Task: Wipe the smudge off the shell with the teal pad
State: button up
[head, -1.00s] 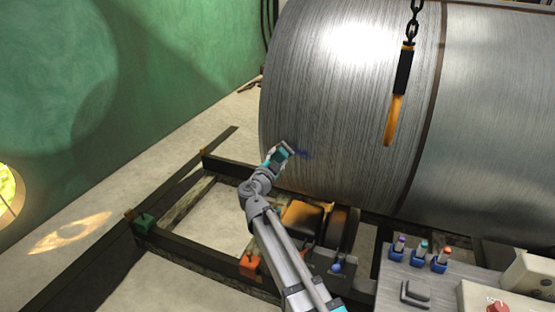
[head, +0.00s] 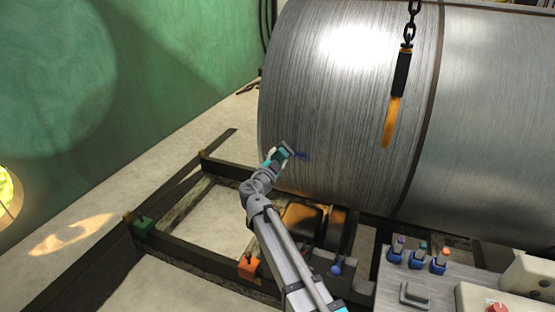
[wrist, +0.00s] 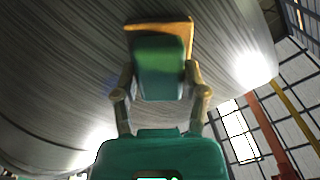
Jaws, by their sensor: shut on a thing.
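The shell (head: 335,120) is a large brushed-metal cylinder filling the upper right of the head view; its curved surface also fills much of the wrist view (wrist: 60,60). The smudge (head: 303,156) is a small dark blue mark on the shell's lower left part, just right of my gripper (head: 280,157). In the wrist view my gripper (wrist: 160,95) is shut on the teal pad (wrist: 160,70), which has a tan plate edge behind it. The pad (head: 285,150) is at the shell's surface beside the smudge; I cannot tell whether they touch.
An orange hook (head: 393,120) hangs on a chain in front of the shell. A dark frame (head: 205,258) with rollers lies below. A grey console (head: 385,290) with several coloured items stands at lower right. A green wall (head: 130,80) is at left.

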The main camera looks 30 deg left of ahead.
aim_at(292, 156)
jog(key=shift+w+d, duration=0.15)
jog(key=shift+d, duration=1.75)
jog(key=shift+d, duration=0.1)
jog(key=shift+w+d, duration=0.2)
jog(key=shift+d, duration=0.7)
jog(key=shift+w+d, duration=0.15)
jog(key=shift+d, duration=0.7)
jog(key=shift+d, duration=0.2)
jog(key=shift+w+d, duration=0.15)
jog(key=shift+d, duration=1.6)
jog(key=shift+w, duration=0.1)
jog(key=shift+a, duration=0.2)
